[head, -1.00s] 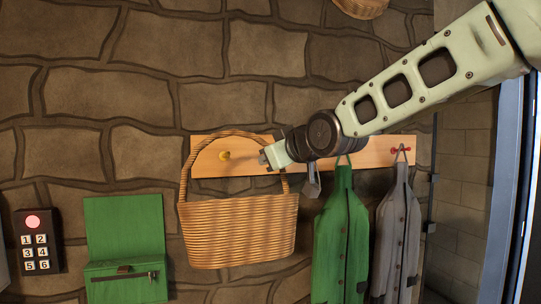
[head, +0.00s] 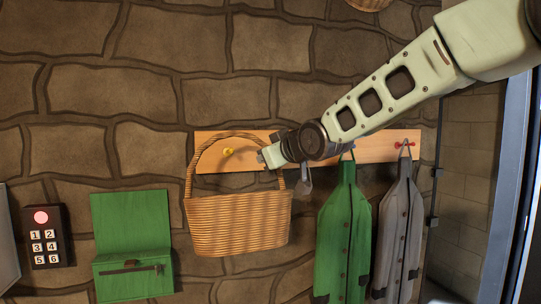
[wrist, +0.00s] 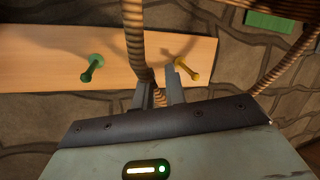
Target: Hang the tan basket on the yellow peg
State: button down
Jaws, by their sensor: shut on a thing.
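The tan basket (head: 238,222) is a wicker basket with a tall arched handle, hanging upright in front of the wall. My gripper (head: 266,157) is shut on the right side of its handle; the wrist view shows the handle (wrist: 138,40) at the fingers (wrist: 158,92). The yellow peg (head: 228,152) is on the wooden board (head: 375,146), left of my gripper, and appears inside the handle's arch in the head view. In the wrist view the yellow peg (wrist: 188,70) is just right of the fingertips. I cannot tell the depth gap between handle and peg.
A green peg (wrist: 92,67) is on the board in the wrist view. A green coat (head: 344,235) and a grey coat (head: 398,235) hang at right, the grey one by a red peg (head: 405,144). A green wall box (head: 132,250) and a keypad (head: 42,238) are lower left.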

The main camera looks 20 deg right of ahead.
jog(key=shift+w+f+b, duration=0.2)
jog(key=shift+w+f, duration=0.35)
jog(key=shift+w, duration=0.7)
jog(key=shift+w+f+b, duration=0.2)
jog(key=shift+w+f, duration=0.4)
jog(key=shift+w, duration=0.65)
jog(key=shift+w+f+b, duration=0.2)
jog(key=shift+w+f, duration=0.35)
jog(key=shift+w, duration=0.7)
jog(key=c, duration=1.4)
grip_release()
jog(key=shift+o, duration=0.2)
jog(key=shift+s, duration=0.1)
